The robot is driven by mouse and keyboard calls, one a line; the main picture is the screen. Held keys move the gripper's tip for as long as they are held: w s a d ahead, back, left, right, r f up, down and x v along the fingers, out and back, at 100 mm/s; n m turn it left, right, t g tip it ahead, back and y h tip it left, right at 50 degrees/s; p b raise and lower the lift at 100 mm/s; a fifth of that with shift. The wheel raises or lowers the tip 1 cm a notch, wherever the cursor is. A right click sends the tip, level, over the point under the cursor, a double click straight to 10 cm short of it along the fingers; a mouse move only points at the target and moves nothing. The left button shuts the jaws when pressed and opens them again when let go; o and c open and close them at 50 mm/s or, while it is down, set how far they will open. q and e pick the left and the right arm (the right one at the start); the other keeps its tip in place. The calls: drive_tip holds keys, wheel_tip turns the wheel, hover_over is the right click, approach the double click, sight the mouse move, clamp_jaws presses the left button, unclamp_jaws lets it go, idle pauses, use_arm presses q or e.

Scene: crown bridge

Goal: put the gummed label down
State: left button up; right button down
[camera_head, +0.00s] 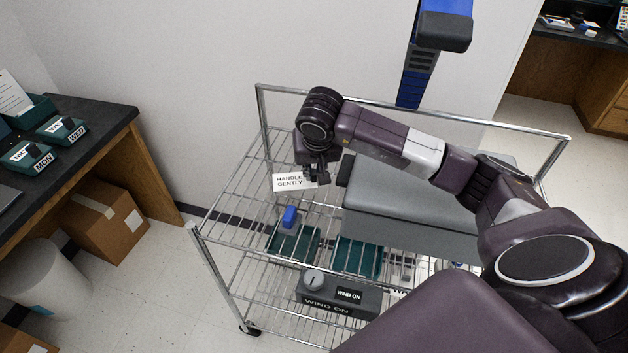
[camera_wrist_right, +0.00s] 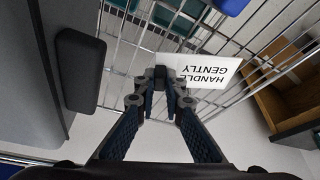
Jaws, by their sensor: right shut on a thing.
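The gummed label (camera_head: 289,182) is a white card reading "HANDLE GENTLY". It shows over the left part of the wire cart's top shelf (camera_head: 240,180), left of a grey box. My right gripper (camera_head: 316,177) is shut on the label's right end in the head view. In the right wrist view the label (camera_wrist_right: 210,70) extends to the right from my closed fingertips (camera_wrist_right: 161,82), with its print upside down and wire bars behind it. I cannot tell whether the label touches the wires. My left gripper is not in view.
The grey box (camera_head: 430,217) fills the cart's right side. Lower down are teal trays (camera_head: 357,258), a blue-topped item (camera_head: 289,217) and a "WIND ON" box (camera_head: 338,296). A dark-topped bench (camera_head: 105,118) stands at left, with a cardboard box (camera_head: 103,220) below. The shelf's left part is clear.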

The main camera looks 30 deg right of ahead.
sight(314, 182)
wheel_tip(314, 182, down, 4)
drive_tip(key=shift+f+p, duration=0.1)
drive_tip(key=shift+p, duration=0.2)
drive_tip(key=c, duration=2.5)
unclamp_jaws()
drive_tip(key=shift+f, duration=0.1)
drive_tip(key=o, duration=0.5)
